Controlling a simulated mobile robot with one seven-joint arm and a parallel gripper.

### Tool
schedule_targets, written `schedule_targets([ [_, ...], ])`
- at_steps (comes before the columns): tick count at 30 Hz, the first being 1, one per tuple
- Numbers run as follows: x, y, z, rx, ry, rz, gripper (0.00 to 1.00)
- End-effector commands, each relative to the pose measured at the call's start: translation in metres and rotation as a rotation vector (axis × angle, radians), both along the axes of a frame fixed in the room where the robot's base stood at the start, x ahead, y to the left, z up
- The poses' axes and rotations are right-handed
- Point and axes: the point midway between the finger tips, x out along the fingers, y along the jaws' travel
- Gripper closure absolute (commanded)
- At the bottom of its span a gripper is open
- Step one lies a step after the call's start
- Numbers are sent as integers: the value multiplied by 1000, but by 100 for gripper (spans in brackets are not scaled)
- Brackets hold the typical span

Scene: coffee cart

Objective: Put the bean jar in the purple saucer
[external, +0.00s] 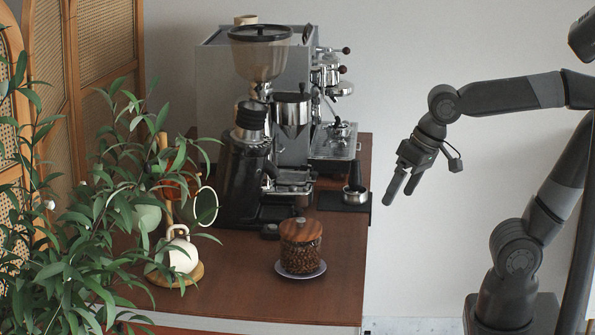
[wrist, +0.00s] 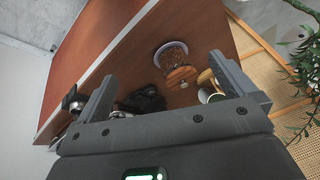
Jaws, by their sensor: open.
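The bean jar (external: 300,246) is clear glass filled with brown beans and has a wooden lid with a knob. It stands upright on the purple saucer (external: 286,273), near the front of the wooden cart top. In the wrist view the jar (wrist: 177,63) also sits on the pale saucer (wrist: 184,44), with its lid (wrist: 182,76) towards my gripper. My gripper (external: 399,197) is open and empty in the air, right of the cart and apart from the jar. Its two fingers also show in the wrist view (wrist: 170,87).
An espresso machine (external: 225,80) and a black grinder (external: 245,165) stand behind the jar. A portafilter (external: 355,194) rests on a dark mat at the right edge. A white kettle (external: 181,254) and leafy plant (external: 75,250) are on the left. The cart top right of the jar is clear.

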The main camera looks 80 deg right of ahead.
Motion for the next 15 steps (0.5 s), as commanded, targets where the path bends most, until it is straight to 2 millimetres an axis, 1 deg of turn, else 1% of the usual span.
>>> schedule_targets([
  [1, -11, 2, -4, -43, -23, 88, 0],
  [3, -21, 3, -9, -102, -48, 201, 0],
  [6, -32, 5, -15, -168, -70, 319, 0],
  [10, -38, 6, -19, -212, -85, 397, 0],
  [15, -39, 6, -20, -220, -86, 412, 0],
])
